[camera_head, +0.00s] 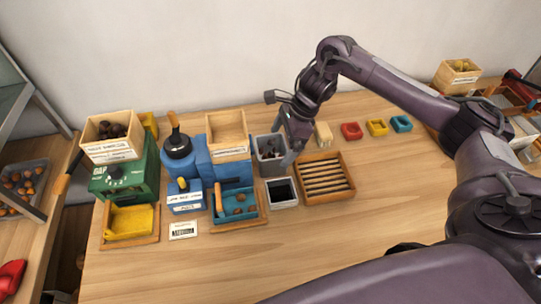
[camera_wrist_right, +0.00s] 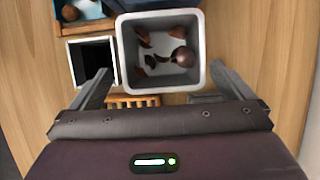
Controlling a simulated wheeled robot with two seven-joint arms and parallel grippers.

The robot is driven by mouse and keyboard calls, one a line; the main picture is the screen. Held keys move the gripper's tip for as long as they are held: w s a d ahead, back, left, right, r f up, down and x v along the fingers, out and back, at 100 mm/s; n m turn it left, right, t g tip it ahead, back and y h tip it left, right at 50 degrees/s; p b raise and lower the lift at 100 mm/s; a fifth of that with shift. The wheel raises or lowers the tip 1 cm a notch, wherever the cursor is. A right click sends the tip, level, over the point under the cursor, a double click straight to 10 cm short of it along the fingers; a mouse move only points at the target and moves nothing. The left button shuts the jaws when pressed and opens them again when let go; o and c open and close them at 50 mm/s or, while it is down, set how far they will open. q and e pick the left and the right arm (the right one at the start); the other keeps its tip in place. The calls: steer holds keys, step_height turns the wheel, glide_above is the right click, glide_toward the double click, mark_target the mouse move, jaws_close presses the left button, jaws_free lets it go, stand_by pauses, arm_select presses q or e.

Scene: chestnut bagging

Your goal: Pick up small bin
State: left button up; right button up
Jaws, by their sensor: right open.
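A small grey bin (camera_head: 270,166) stands on the table right of the blue machine. In the right wrist view this grey bin (camera_wrist_right: 207,45) holds several brown pieces that look like chestnuts. A smaller pale-rimmed bin (camera_head: 281,204) with a dark inside stands just in front of it; it also shows in the wrist view (camera_wrist_right: 70,58). My right gripper (camera_head: 286,148) is open at the grey bin's right side. In the wrist view its fingers (camera_wrist_right: 162,84) are spread wider than the bin, one toward each side. I cannot tell whether they touch it. My left gripper is not in view.
A slatted wooden tray (camera_head: 350,193) sits close to the right of the bins. A blue machine (camera_head: 203,162) with a wooden box (camera_head: 228,118) on top and a blue tray (camera_head: 219,219) stand to the left. A green machine (camera_head: 145,180) is farther left. The table's front area is clear.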

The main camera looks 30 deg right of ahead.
mark_target(271, 154)
steer(key=p+x, duration=0.1)
steer(key=x, duration=0.2)
steer(key=p+x, duration=0.1)
steer(key=shift+w+a+f+p, duration=0.2)
steer(key=shift+w+a+p, duration=0.15)
steer(key=shift+a, duration=0.1)
steer(key=shift+a+f, duration=0.15)
steer(key=shift+f, duration=0.45)
steer(key=c, duration=1.4)
steer(key=shift+c, duration=0.5)
steer(key=shift+r, duration=0.15)
